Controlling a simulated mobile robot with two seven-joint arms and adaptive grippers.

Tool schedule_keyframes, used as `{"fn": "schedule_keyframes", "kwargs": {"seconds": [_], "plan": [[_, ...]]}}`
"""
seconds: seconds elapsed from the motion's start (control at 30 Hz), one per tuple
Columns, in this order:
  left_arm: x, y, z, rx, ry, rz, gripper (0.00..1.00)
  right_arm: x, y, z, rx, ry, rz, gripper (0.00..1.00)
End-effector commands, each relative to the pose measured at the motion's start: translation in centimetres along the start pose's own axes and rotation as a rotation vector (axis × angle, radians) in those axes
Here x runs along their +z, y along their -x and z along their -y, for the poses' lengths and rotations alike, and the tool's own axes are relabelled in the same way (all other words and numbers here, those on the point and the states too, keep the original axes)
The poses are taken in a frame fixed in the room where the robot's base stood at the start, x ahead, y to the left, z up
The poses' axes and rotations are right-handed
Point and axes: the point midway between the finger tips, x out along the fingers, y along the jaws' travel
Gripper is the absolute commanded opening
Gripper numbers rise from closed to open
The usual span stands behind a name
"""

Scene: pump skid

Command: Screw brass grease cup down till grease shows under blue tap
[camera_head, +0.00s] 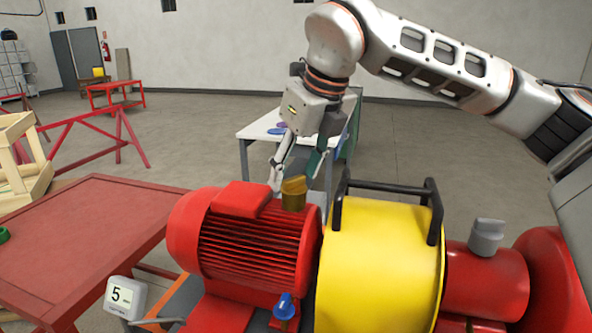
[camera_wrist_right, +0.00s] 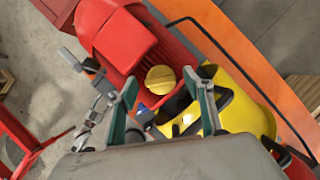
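I see no clear contact; the fingers also show in the wrist view (camera_wrist_right: 161,84). The blue tap (camera_head: 285,305) is at the near side, between motor and yellow guard. No grease can be made out under it.
The yellow guard (camera_head: 385,262) with black handles (camera_head: 432,212) stands right of the cup. A display reading 5 (camera_head: 122,295) stands at the near left. A red table (camera_head: 90,235) is at left, a white table (camera_head: 262,128) behind my gripper.

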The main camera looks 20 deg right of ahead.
Motion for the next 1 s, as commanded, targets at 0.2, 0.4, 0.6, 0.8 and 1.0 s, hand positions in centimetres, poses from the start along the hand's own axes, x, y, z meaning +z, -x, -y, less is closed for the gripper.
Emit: {"fn": "schedule_keyframes", "kwargs": {"seconds": [0.2,0.4,0.6,0.8,1.0], "plan": [[0.5,0.0,0.0,0.001,-0.002,0.008,0.44,0.0,0.3,0.0,0.0,0.0,0.001,0.51],[0.3,0.0,-0.1,0.001,-0.001,0.005,0.44,0.1,2.9,0.0,-0.001,0.001,0.004,0.51],[0.2,0.0,-0.1,0.001,0.0,0.004,0.44,0.1,7.1,0.0,-0.002,-0.001,0.006,0.51],[0.2,0.0,-0.1,0.001,0.0,0.003,0.44,0.1,10.3,0.0,-0.001,-0.001,0.003,0.51],[0.2,0.0,-0.1,0.001,0.0,0.003,0.44,0.0,11.9,0.0,0.0,-0.001,0.0,0.51]]}}
